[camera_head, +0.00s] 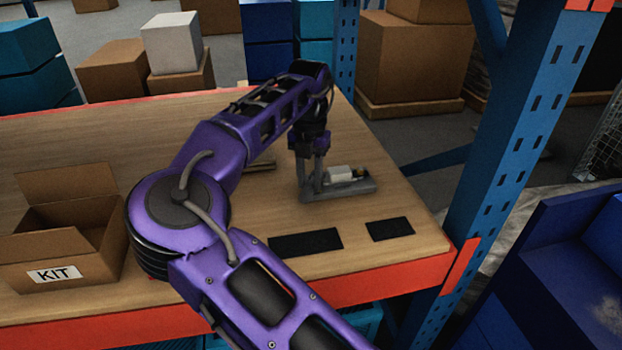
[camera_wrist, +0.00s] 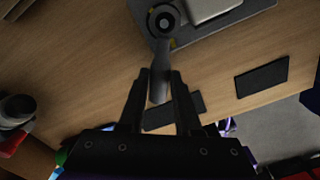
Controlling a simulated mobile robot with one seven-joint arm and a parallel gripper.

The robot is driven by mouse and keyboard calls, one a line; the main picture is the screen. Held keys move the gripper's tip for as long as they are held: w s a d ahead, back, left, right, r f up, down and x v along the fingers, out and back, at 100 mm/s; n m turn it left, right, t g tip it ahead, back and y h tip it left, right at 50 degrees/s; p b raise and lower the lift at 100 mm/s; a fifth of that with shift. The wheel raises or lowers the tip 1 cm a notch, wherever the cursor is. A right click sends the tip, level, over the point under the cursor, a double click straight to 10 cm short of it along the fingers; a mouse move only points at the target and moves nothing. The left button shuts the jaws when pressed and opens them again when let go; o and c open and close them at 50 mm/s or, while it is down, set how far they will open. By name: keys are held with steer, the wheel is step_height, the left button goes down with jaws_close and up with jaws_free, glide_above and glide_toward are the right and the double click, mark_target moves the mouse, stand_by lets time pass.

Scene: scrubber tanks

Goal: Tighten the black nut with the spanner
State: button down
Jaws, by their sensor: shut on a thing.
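My gripper (camera_wrist: 160,74) is shut on the handle of a dark grey spanner (camera_wrist: 162,56) in the wrist view. The spanner's far end lies at a round black nut (camera_wrist: 155,18) with a pale stud in its middle. The head appears to be around the nut; I cannot tell how fully it is seated. The nut is on a grey base plate (camera_wrist: 235,22), beside a pale block (camera_wrist: 208,8). In the head view my gripper (camera_head: 311,184) is low over the left end of the base plate (camera_head: 358,188). There the spanner and nut are hard to make out.
Two flat black pads (camera_head: 306,242) (camera_head: 390,229) lie on the wooden table (camera_head: 225,265) in front of the plate. An open cardboard box marked KIT (camera_head: 98,265) stands at the left. A blue rack post (camera_head: 520,130) rises at the right edge.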

steer(key=shift+a, duration=0.1)
stand_by(0.4)
steer(key=shift+d+n, duration=0.4)
steer(key=shift+n, duration=0.3)
steer(key=shift+r, duration=0.9)
steer(key=shift+r, duration=0.75)
steer(key=c, duration=1.1)
jaws_free()
steer(key=shift+c, duration=0.2)
jaws_close()
steer(key=shift+s, duration=0.1)
